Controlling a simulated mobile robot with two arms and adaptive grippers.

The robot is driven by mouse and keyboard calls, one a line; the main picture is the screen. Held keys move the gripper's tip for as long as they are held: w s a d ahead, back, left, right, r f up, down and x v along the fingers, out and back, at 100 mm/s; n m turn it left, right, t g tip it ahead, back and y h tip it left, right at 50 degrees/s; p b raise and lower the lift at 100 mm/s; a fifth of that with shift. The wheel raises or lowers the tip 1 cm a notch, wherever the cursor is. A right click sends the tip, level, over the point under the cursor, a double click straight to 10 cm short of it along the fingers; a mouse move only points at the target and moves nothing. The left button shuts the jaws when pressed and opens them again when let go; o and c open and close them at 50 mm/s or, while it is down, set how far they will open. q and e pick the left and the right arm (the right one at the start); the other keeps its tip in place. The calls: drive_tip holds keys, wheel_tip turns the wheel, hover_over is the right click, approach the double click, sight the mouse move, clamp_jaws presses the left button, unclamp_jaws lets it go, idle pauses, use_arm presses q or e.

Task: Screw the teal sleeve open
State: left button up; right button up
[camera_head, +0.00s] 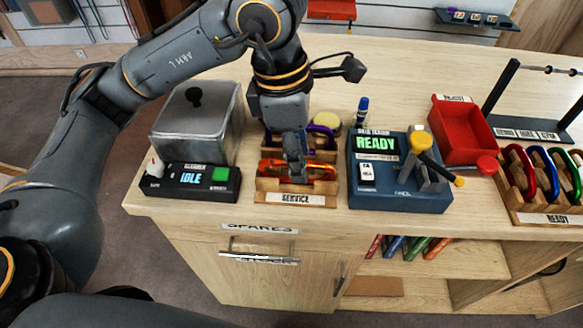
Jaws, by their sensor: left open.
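My left gripper (294,172) points down over the wooden SERVICE rack (295,199) on the bench and is open. An orange carabiner (270,167) lies in the front of this rack, right at the fingertips; I cannot tell whether they touch it. A purple carabiner (325,133) sits in the rack behind, partly covered by my gripper. I cannot make out a teal sleeve; my gripper may hide it. My right gripper is not in view.
Left of the rack stand a grey lidded tank (197,125) and a box reading IDLE (190,181). Close on the right is a blue tester reading READY (400,190). Farther right are a red bin (462,125) and a READY rack of coloured carabiners (545,219).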

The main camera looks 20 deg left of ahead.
use_arm(q)
drive_tip(key=shift+s+d, duration=0.1)
drive_tip(key=shift+s, duration=0.3)
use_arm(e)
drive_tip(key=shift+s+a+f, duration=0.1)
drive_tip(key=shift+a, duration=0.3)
use_arm(q)
drive_tip(key=shift+s+d, duration=0.1)
drive_tip(key=shift+s, duration=0.15)
drive_tip(key=shift+f+b, duration=0.15)
drive_tip(key=shift+b, duration=0.15)
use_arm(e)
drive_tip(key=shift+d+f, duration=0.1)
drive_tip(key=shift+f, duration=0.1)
use_arm(q)
drive_tip(key=shift+f+b, duration=0.3)
drive_tip(key=shift+b, duration=0.05)
drive_tip(key=shift+f+b, duration=0.9)
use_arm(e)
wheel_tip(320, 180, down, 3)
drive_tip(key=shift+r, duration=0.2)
use_arm(q)
drive_tip(key=shift+w, duration=0.1)
